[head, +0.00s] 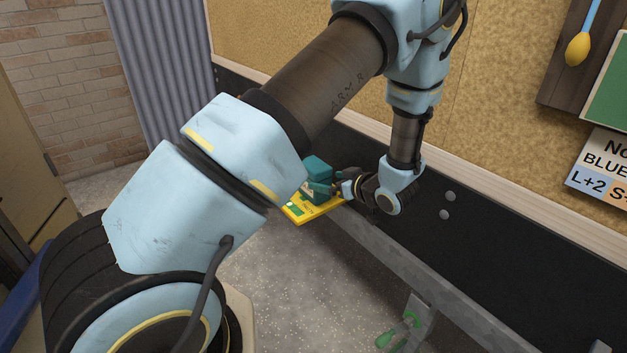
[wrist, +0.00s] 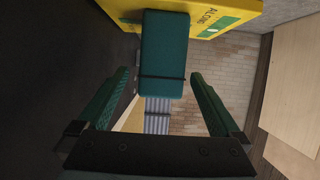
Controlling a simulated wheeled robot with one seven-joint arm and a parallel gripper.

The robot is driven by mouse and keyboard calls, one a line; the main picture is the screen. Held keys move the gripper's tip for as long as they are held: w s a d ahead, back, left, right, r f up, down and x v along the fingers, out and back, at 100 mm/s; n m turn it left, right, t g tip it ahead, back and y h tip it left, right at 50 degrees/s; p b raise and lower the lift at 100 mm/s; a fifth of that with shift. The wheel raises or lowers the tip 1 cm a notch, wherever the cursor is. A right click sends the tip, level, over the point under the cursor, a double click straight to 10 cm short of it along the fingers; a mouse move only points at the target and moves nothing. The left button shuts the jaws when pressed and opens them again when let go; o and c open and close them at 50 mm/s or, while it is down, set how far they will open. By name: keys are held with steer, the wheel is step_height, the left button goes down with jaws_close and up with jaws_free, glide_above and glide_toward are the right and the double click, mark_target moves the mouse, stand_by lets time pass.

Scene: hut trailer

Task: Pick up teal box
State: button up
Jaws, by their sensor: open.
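The teal box (head: 317,167) sits on a yellow board with a green label (head: 298,214), beside the black panel in the head view. In the wrist view the teal box (wrist: 164,45) has a thin dark band around it and lies ahead of the fingers, against the yellow board (wrist: 243,12). My gripper (head: 328,188) is close to the box, and my arm crosses in front of the scene. In the wrist view my gripper (wrist: 160,78) is open, with a green finger on each side of the box's line. Nothing is held between the fingers.
The black panel (head: 490,235) runs along the right below a corkboard (head: 510,80). A grey rail (head: 375,245) runs below the panel. A green-handled item (head: 398,332) is low by a metal bracket. Speckled grey floor (head: 300,280) lies open below the board.

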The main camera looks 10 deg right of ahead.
steer(key=shift+x, duration=0.75)
steer(key=shift+w+a, duration=0.3)
steer(key=shift+w, duration=0.15)
steer(key=x, duration=0.1)
steer(key=p+x, duration=0.1)
steer(key=x, duration=0.1)
steer(key=shift+w+a+r, duration=0.15)
steer(key=shift+w+a, duration=0.05)
steer(key=shift+w, duration=0.1)
steer(key=shift+w+a, duration=0.1)
steer(key=shift+w, duration=0.2)
steer(key=c, duration=1.4)
